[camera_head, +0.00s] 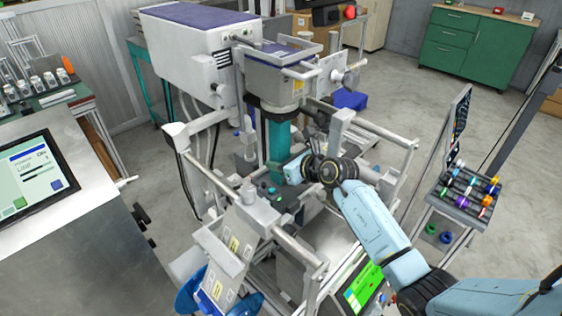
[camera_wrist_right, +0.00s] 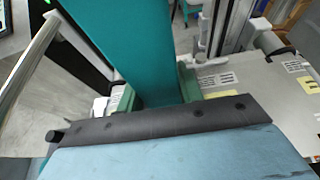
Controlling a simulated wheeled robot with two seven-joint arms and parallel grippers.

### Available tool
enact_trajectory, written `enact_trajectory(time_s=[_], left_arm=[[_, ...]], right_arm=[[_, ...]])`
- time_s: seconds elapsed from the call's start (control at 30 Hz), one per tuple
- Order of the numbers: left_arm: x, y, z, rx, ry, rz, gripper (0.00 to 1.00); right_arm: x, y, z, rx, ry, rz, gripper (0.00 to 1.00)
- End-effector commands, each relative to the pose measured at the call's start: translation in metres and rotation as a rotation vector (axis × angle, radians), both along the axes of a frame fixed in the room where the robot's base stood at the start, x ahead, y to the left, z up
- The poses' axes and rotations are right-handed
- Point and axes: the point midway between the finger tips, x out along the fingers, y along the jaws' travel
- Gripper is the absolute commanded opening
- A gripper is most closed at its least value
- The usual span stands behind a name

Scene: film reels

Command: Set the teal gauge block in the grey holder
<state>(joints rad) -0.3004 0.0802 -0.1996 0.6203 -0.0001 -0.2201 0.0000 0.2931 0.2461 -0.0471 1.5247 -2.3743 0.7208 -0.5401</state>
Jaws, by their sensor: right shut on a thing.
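The teal gauge block (camera_head: 278,143) is a tall bar standing about upright at the middle of the grey machine in the head view. In the right wrist view the teal block (camera_wrist_right: 125,45) fills the upper middle, between the jaws. My right gripper (camera_head: 283,171) is shut on its lower part; its green-padded fingers (camera_wrist_right: 158,92) show on both sides of the block. A grey fixture (camera_head: 257,212) lies just below and in front; I cannot tell whether it is the grey holder or whether the block touches it. My left gripper is out of view.
A grey hopper (camera_head: 283,75) hangs just above the block. Pale rails (camera_head: 375,128) and posts surround the work spot. A rack with coloured reels (camera_head: 470,188) stands at right, a touchscreen console (camera_head: 38,172) at left. Open floor lies behind at right.

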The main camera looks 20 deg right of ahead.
Motion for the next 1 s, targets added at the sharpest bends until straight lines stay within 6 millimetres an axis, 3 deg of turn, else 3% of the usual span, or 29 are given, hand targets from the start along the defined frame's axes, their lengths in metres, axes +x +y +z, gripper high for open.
enact_trajectory(time_s=[0.63, 0.67, 0.7, 0.83, 1.0], left_arm=[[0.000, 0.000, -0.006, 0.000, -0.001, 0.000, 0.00], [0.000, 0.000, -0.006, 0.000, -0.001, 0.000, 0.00], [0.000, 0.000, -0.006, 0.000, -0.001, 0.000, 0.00], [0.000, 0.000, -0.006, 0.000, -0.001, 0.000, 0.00], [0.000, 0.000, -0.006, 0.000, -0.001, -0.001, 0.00]], right_arm=[[0.000, 0.000, -0.010, 0.000, -0.002, -0.001, 0.09], [0.000, 0.000, -0.009, 0.000, -0.003, -0.001, 0.39], [0.000, 0.000, -0.009, 0.000, -0.003, -0.001, 0.44], [0.000, 0.000, -0.009, 0.000, -0.002, -0.001, 0.61], [0.000, 0.000, -0.010, 0.000, -0.001, 0.000, 0.62]])
